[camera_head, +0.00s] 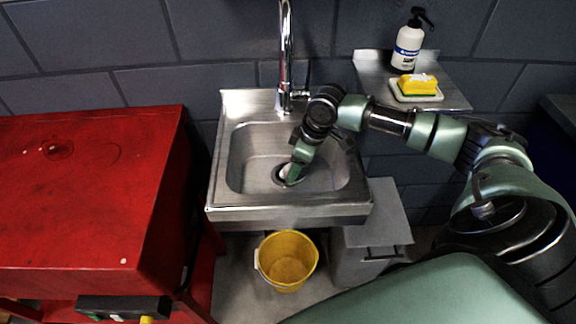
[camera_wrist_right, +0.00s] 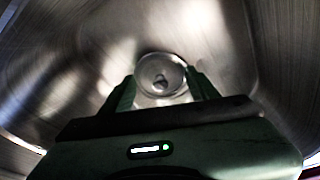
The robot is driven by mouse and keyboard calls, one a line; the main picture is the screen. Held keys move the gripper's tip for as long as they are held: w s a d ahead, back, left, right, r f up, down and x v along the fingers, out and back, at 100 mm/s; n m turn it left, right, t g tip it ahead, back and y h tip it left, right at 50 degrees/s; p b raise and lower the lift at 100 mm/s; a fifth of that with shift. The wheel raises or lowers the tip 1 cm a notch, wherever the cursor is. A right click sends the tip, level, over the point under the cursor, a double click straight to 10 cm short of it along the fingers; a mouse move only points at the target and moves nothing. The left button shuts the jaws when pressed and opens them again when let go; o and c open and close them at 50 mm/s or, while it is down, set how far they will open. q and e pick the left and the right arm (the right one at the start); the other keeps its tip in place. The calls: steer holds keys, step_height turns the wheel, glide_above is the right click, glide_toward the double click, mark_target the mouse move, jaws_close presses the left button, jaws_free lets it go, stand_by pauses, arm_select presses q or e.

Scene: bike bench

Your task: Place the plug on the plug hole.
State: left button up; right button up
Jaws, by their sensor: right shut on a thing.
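The steel sink (camera_head: 237,200) is on the wall in the middle of the head view. My right gripper (camera_head: 291,174) reaches down into its basin and is shut on the plug (camera_head: 285,170), a small pale disc. In the right wrist view the round plug (camera_wrist_right: 161,72) lies between the fingertips of my right gripper (camera_wrist_right: 161,92). The dark plug hole (camera_head: 276,178) shows at the basin floor around the plug, partly hidden by the plug and gripper. I cannot tell whether the plug touches the hole or is just above it. My left gripper is not in view.
The faucet (camera_head: 285,60) rises behind the basin. A shelf (camera_head: 444,97) at right holds a soap bottle (camera_head: 408,45) and a yellow sponge (camera_head: 418,84). A yellow bucket (camera_head: 287,262) and a grey bin (camera_head: 370,240) are below. A red cabinet (camera_head: 80,190) stands left.

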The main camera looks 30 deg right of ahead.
mark_target(287, 169)
steer(key=shift+w+a+f, duration=0.3)
steer(key=shift+w+a, duration=0.15)
steer(key=shift+w, duration=0.05)
steer(key=shift+w+a+f, duration=0.25)
steer(key=shift+w+a, duration=0.2)
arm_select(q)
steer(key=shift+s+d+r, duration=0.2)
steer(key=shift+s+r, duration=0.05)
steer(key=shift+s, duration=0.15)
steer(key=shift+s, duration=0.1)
arm_select(e)
steer(key=shift+d, duration=0.1)
steer(key=shift+f, duration=0.1)
steer(key=shift+f, duration=0.15)
steer(key=o, duration=1.3)
steer(key=shift+o, duration=0.2)
